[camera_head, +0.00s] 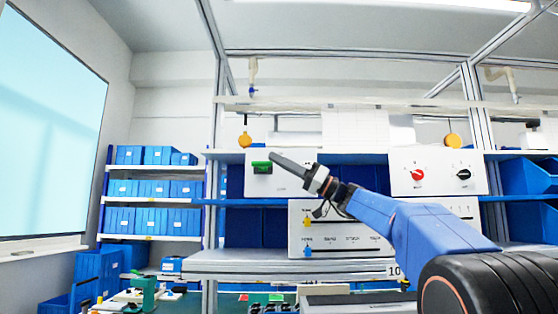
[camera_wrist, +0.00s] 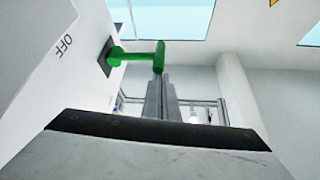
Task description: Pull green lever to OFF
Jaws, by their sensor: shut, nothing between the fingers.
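The green lever (camera_head: 261,167) sits on a white switch panel (camera_head: 287,185) at the middle of the head view. In the wrist view the green lever (camera_wrist: 135,56) sticks out from a dark mount on the white panel (camera_wrist: 60,75). The word OFF (camera_wrist: 65,45) is printed on the panel to the left of the lever. My gripper (camera_head: 274,157) is shut and empty, its fingertips close beside the lever. In the wrist view my gripper's fingers (camera_wrist: 161,78) end right at the lever's free end; I cannot tell whether they touch.
A white panel with a red and a black knob (camera_head: 437,172) stands to the right. Another panel with yellow and blue switches (camera_head: 340,240) is below. Blue bins (camera_head: 155,190) fill shelves at the left. A grey shelf (camera_head: 250,262) runs under the panels.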

